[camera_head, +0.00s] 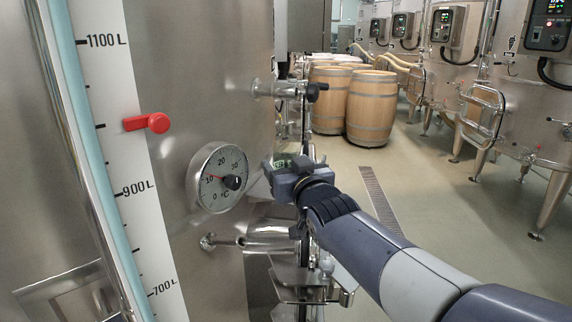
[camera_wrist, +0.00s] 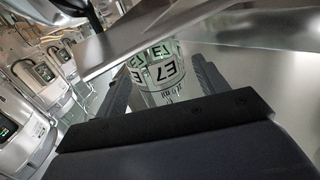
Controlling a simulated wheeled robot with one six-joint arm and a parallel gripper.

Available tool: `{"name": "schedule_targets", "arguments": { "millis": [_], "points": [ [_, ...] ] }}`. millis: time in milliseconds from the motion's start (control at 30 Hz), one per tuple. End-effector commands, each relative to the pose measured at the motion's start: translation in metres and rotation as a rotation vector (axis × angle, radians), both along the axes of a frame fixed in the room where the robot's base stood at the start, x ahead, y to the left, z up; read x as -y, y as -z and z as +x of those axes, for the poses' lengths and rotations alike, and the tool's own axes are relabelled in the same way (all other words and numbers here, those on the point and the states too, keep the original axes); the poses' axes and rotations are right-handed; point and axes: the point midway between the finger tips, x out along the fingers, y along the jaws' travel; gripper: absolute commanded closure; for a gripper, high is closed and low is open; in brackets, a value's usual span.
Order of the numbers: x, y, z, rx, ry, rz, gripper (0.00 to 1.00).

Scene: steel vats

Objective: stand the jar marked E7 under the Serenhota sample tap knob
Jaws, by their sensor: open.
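The jar marked E7 (camera_wrist: 165,74) is clear, with a white label and dark lettering, in the middle of the wrist view. My gripper (camera_wrist: 162,82) is open, with one dark finger on each side of the jar. Whether the fingers touch it, I cannot tell. In the head view my gripper (camera_head: 285,174) is by the large steel vat, right of its dial; a small greenish patch there may be the jar. A black tap knob (camera_head: 316,88) sticks out of the vat above my gripper. No name Serenhota is readable.
The vat (camera_head: 200,85) fills the left, with a dial thermometer (camera_head: 217,176), a level scale and a red marker (camera_head: 147,123). A pipe fitting (camera_head: 225,241) and steel frame are below my gripper. Wooden barrels (camera_head: 372,105) stand behind.

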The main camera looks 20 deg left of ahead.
Motion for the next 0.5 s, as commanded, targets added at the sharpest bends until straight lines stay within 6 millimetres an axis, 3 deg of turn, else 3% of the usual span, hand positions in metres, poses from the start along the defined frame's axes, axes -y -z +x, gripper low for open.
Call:
{"name": "schedule_targets", "arguments": {
  "millis": [500],
  "points": [
    [0.051,0.0,-0.07,0.001,0.0,0.0,0.31]
  ]
}}
